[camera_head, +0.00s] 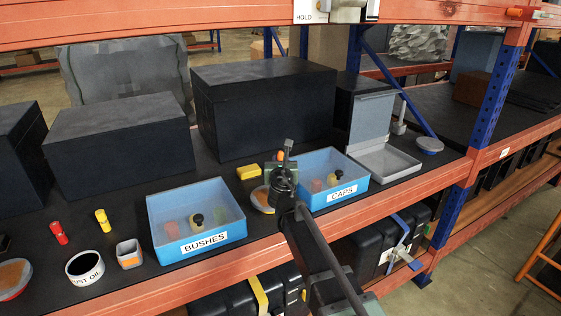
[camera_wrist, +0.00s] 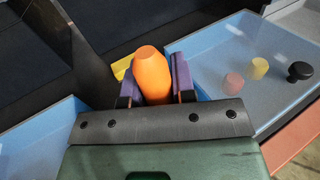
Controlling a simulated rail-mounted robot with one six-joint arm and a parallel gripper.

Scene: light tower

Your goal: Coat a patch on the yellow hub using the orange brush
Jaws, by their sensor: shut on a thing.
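My gripper (camera_wrist: 158,88) is shut on the orange brush (camera_wrist: 152,75), with its purple fingers either side of the rounded orange handle. The brush's other end is hidden. In the head view my gripper (camera_head: 281,172) is above the shelf between the two blue trays, and a bit of the orange brush (camera_head: 287,149) shows at its top. A yellow spool-like piece (camera_head: 103,220), which may be the yellow hub, is on the shelf at the left, beside a similar red piece (camera_head: 58,233). A yellow block (camera_head: 249,172) lies behind my gripper.
The BUSHES tray (camera_head: 235,230) and CAPS tray (camera_head: 361,186) hold small knobs. A round dish (camera_head: 258,205) is partly hidden below my gripper. A jar marked OIL (camera_head: 85,278) and a square cup (camera_head: 129,262) stand front left. Dark boxes (camera_head: 262,100) line the back.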

